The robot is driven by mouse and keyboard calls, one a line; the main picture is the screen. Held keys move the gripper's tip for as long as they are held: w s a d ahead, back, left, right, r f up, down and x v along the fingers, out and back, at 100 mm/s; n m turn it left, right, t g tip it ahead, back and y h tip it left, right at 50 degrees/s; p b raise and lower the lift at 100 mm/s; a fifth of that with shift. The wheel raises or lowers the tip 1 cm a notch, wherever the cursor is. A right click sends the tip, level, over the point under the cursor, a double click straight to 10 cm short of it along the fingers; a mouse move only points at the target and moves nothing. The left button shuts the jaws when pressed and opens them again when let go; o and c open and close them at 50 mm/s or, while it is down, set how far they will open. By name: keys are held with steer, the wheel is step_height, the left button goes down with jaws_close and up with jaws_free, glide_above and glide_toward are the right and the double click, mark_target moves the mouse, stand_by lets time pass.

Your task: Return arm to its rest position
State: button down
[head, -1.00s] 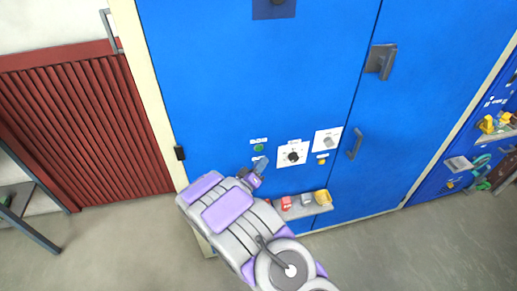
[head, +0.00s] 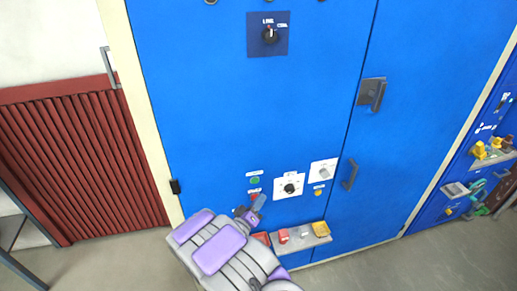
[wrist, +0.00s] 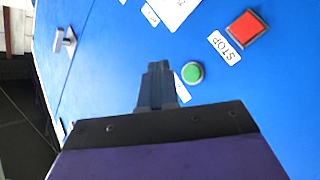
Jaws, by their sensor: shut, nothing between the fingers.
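My gripper (head: 258,202) is in front of the lower part of a blue cabinet (head: 250,110), at the end of my grey and purple arm. In the wrist view my gripper (wrist: 157,75) shows its fingers together, with nothing between them. A round green button (wrist: 193,72) is just right of the fingertips in that view, apart from them as far as I can tell. A square red button (wrist: 247,28) labelled STOP is farther up right. In the head view the green button (head: 255,180) is above my gripper, and the gripper partly covers the red one.
A small shelf (head: 300,240) with a few small items juts from the cabinet to the right of my arm. Door handles (head: 350,175) stick out on the right. A red ribbed panel (head: 80,165) is on the left. Grey floor (head: 110,265) is clear at lower left.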

steer(key=w+r+m+g+y, duration=0.2)
steer(key=w+r+g+y, duration=0.15)
steer(key=r+y, duration=0.2)
steer(key=s+d+r+g+y, duration=0.1)
steer(key=s+r+g+y, duration=0.45)
steer(key=s, duration=0.35)
steer(key=s+d+r+g, duration=0.2)
steer(key=s+d, duration=0.3)
steer(key=s, duration=0.8)
steer(key=s+d+r+m+g+h, duration=0.1)
steer(key=s+d+g, duration=0.3)
steer(key=s, duration=0.9)
steer(key=s+d+r+m+g+h, duration=0.1)
steer(key=s+d+r+g, duration=0.2)
steer(key=s+d, duration=0.4)
steer(key=s, duration=0.6)
steer(key=shift+s+d+r, duration=0.15)
steer(key=shift+d+r, duration=0.05)
steer(key=shift+r, duration=0.2)
